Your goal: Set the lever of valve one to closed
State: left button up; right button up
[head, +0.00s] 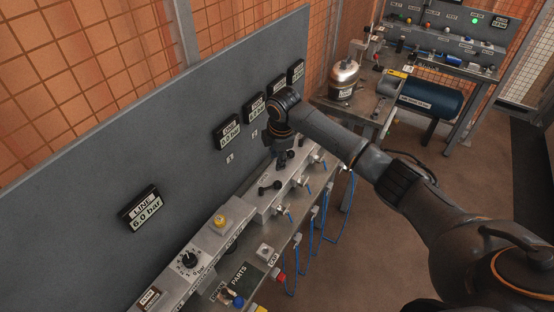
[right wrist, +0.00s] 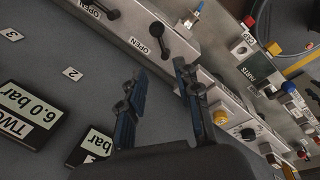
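The black lever of valve one (head: 269,187) stands on the grey manifold, below the wall label 1 (head: 229,158). In the right wrist view, what appears to be this lever (right wrist: 160,40) has an OPEN marking beside it. My right gripper (head: 281,161) hangs above the manifold, beyond this lever in the head view and apart from it. In the right wrist view its two fingers (right wrist: 160,92) are spread with nothing between them. Label 1 does not show there. My left gripper is not in view.
Another black lever (right wrist: 102,10) marked OPEN is close by. Pressure displays hang on the panel, including LINE at 6.0 bar (head: 142,208) and TWO at 6.0 bar (right wrist: 30,115). A yellow button (head: 219,221) and a black dial (head: 189,260) sit nearer. Blue hoses (head: 324,225) hang along the bench's front.

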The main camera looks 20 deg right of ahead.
dwell(0.4)
notch_tip(320, 180, up, 12)
jog(key=s, duration=0.2)
jog(key=shift+s, duration=0.15)
jog(key=shift+f, duration=0.1)
jog(key=shift+c, duration=0.4)
